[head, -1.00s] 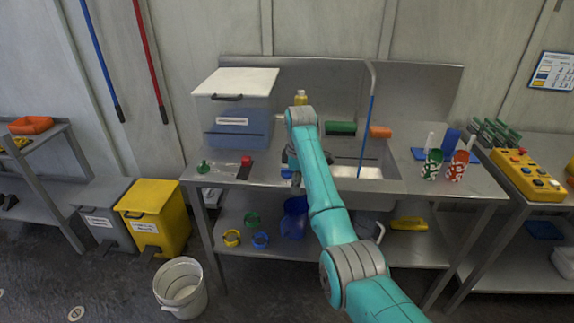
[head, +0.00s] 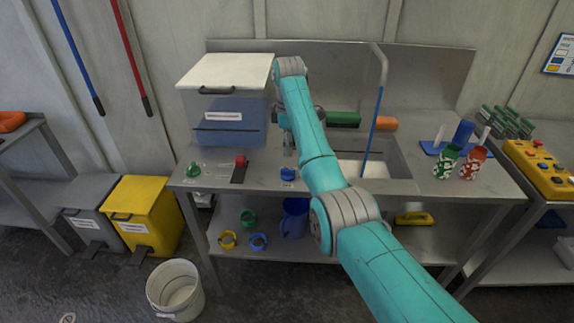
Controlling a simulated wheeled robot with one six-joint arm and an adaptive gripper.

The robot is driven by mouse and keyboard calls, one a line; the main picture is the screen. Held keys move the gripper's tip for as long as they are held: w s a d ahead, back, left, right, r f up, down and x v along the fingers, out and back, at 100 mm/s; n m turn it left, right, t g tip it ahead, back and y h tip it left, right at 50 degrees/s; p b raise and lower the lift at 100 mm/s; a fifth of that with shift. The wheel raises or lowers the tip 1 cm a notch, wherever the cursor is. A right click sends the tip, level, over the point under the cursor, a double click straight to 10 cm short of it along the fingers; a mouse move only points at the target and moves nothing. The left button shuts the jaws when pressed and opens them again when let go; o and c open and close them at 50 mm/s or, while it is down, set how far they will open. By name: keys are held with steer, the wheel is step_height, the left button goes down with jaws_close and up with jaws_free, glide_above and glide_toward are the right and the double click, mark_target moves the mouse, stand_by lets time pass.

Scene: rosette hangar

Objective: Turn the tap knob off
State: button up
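Three small coloured fittings sit along the front of the steel counter (head: 330,185): a green one (head: 193,169), a red one (head: 241,161) on a dark strip, and a blue one (head: 288,173) with a small label in front. I cannot tell for certain which is the tap knob. A tall spout with a blue length (head: 373,125) rises by the sink (head: 362,168). My gripper (head: 288,148) hangs above and just behind the blue fitting, apparently apart from it. It is small and partly hidden by my arm, so its fingers are unclear.
A lidded tank (head: 222,105) with blue contents stands behind the red fitting. Green (head: 343,118) and orange (head: 385,123) items lie behind the sink. Patterned cups (head: 446,162) stand at right. A yellow bin (head: 140,215) and white bucket (head: 175,290) are on the floor.

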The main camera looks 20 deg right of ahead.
mark_target(288, 169)
step_height(288, 169, down, 9)
stand_by(0.4)
jaws_close()
